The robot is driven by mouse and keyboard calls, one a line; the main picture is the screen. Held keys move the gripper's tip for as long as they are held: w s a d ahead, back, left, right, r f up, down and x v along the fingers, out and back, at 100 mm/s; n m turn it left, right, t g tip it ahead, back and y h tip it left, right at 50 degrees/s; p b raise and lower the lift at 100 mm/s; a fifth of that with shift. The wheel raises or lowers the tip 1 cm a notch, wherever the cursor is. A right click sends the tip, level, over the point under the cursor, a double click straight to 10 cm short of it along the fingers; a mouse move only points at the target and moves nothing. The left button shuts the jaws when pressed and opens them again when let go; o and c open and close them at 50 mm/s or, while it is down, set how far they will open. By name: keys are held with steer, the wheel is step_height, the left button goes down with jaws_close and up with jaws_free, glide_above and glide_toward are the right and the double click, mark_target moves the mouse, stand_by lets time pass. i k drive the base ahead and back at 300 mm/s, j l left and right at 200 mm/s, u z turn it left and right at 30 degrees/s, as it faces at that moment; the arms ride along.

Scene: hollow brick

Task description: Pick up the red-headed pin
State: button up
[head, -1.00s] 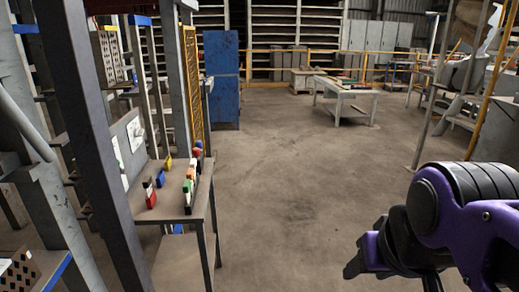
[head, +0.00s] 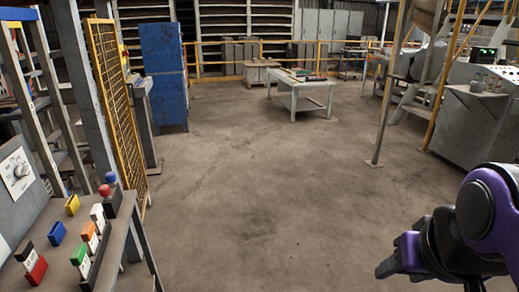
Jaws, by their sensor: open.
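A small round red head (head: 105,190), which looks like the red-headed pin, shows at the far end of a row of small coloured pieces on the workbench (head: 112,252) at the left. It stands just in front of a blue round head (head: 110,177), by a dark block. The pin's lower part is hard to make out. My gripper (head: 384,268) is at the lower right, open and empty, over the floor and far to the right of the bench. Its fingers are seen from the side, and the gap between them is not clear.
Green (head: 78,255), orange (head: 89,231) and white (head: 97,213) pieces line the row. Yellow (head: 72,203), blue (head: 57,231) and black-and-red (head: 37,270) pieces lie left of it. A yellow mesh panel (head: 120,110) stands behind the bench. The middle floor is clear.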

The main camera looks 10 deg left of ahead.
mark_target(105, 190)
steer(key=i+u, duration=0.15)
steer(key=i, duration=0.4)
steer(key=i+l+u, duration=0.15)
steer(key=i, duration=0.4)
steer(key=i+u, duration=1.3)
steer(key=u, duration=0.25)
steer(key=i+u, duration=0.35)
steer(key=k+l, duration=0.05)
steer(key=k, duration=0.05)
